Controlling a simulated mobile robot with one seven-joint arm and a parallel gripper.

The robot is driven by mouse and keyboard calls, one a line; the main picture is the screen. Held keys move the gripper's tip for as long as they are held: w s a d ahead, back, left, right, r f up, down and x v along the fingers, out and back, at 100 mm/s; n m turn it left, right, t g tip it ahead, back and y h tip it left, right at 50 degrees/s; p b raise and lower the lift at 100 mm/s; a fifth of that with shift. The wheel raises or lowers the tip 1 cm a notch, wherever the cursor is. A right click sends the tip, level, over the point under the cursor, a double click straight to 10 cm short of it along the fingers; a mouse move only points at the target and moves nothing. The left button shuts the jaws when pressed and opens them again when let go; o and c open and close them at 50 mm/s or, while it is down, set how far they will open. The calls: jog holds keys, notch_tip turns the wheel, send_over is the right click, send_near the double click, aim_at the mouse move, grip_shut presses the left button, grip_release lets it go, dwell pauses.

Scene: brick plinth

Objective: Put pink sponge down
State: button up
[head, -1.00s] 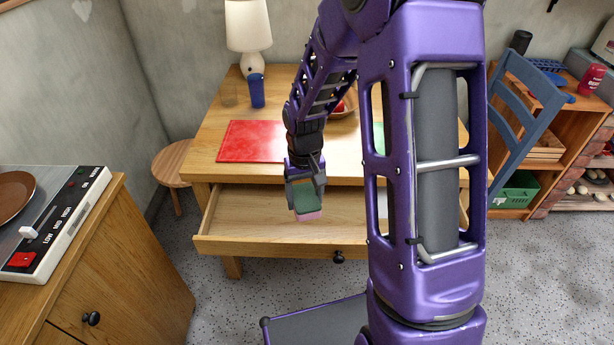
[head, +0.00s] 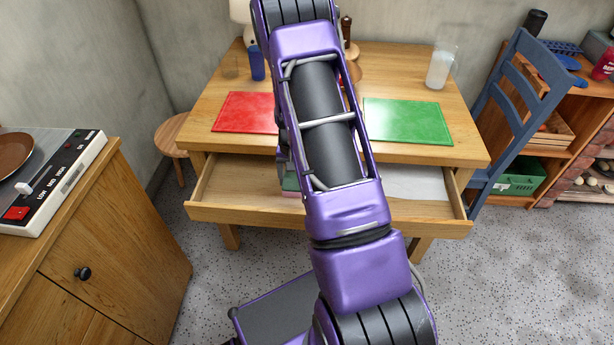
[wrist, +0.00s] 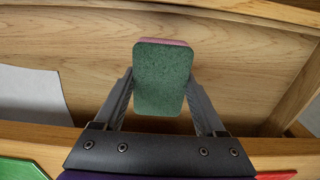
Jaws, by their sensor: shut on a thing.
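The pink sponge (wrist: 163,78) has a green scouring face with a pink edge along its top in the wrist view. My gripper (wrist: 161,88) is shut on it, one finger at each side. In the head view a sliver of the sponge (head: 290,185) shows at the left of my arm, over the open drawer (head: 238,213). My arm hides most of the gripper there. I cannot tell whether the sponge touches the drawer floor.
A white sheet (head: 416,182) lies in the drawer's right part. On the table (head: 400,84) are a red mat (head: 243,112), a green mat (head: 407,121), a blue cup (head: 257,64) and a glass (head: 440,66). A blue chair (head: 517,90) stands at the right.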

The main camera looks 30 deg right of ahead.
aim_at(295, 201)
jog(key=shift+f, duration=3.4)
jog(key=shift+f+b, duration=0.1)
jog(key=shift+b, duration=0.25)
jog(key=shift+f, duration=0.15)
jog(key=o, duration=1.3)
jog(key=shift+c, duration=0.2)
notch_tip(295, 201, up, 13)
jog(key=shift+f+p, duration=0.2)
jog(key=shift+p, duration=0.5)
